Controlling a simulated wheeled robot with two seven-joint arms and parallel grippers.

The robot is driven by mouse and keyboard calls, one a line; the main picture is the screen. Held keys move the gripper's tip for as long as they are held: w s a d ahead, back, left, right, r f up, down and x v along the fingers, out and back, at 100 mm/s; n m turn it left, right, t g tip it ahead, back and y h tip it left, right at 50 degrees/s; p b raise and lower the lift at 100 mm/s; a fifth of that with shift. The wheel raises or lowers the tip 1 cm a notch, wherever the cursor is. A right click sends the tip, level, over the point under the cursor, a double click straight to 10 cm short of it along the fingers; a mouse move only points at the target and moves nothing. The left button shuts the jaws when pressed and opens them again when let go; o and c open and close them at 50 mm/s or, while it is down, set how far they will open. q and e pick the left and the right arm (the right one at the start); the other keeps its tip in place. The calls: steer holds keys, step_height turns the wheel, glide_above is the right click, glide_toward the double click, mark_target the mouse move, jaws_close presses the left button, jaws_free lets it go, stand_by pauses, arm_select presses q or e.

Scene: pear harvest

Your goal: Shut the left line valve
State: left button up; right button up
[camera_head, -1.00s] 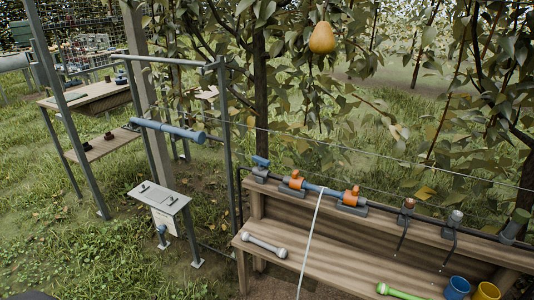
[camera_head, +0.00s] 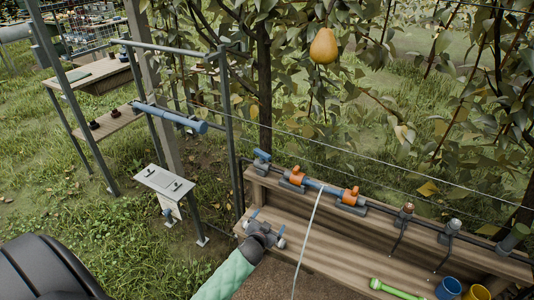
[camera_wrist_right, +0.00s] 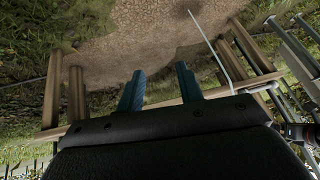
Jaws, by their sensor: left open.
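A pipe line runs along the back of the wooden bench. Its left orange valve (camera_head: 297,177) and right orange valve (camera_head: 351,197) sit either side of a blue pipe piece (camera_head: 322,187). A blue-handled valve (camera_head: 262,158) stands at the line's left end. The handle positions are too small to tell surely. My left gripper (camera_head: 267,220) is open over the bench's left part, below and apart from the left orange valve. It partly hides a pale dumbbell-shaped tool (camera_head: 281,243). My right gripper (camera_wrist_right: 160,88) is open and empty in the right wrist view.
A thin white hose (camera_head: 307,240) hangs from the blue pipe piece across the bench (camera_head: 335,255). A green tool (camera_head: 395,290), a blue cup (camera_head: 449,288) and a yellow cup (camera_head: 477,292) are at lower right. A pear (camera_head: 324,46) hangs above. A metal frame (camera_head: 228,130) stands left.

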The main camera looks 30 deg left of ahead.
mark_target(260, 154)
arm_select(q)
steer(key=shift+w+a+r+t+h+p, duration=0.65)
steer(key=shift+w+a+r+h, duration=0.35)
steer(key=shift+w+a+r, duration=1.5)
steer(key=shift+w+a+r+t+h+p, duration=0.85)
steer(key=shift+a+r, duration=1.1)
steer(key=shift+r, duration=1.55)
steer(key=shift+w+a+r+t+h+p, duration=0.2)
steer(key=shift+w+a+r+h+p, duration=0.65)
steer(key=shift+w+a+r, duration=1.7)
steer(key=shift+h, duration=0.3)
steer(key=x, duration=0.3)
steer(key=d+x, duration=0.1)
steer(key=x, duration=0.1)
steer(key=shift+r, duration=0.4)
steer(key=shift+w+d, duration=0.1)
steer(key=shift+w, duration=0.6)
arm_select(e)
steer(key=s+d+r+g+h, duration=0.2)
steer(key=s+d+r+g, duration=0.2)
steer(key=d+r, duration=0.2)
steer(key=shift+s+r, duration=0.15)
steer(key=shift+s, duration=0.05)
arm_select(q)
steer(key=c, duration=1)
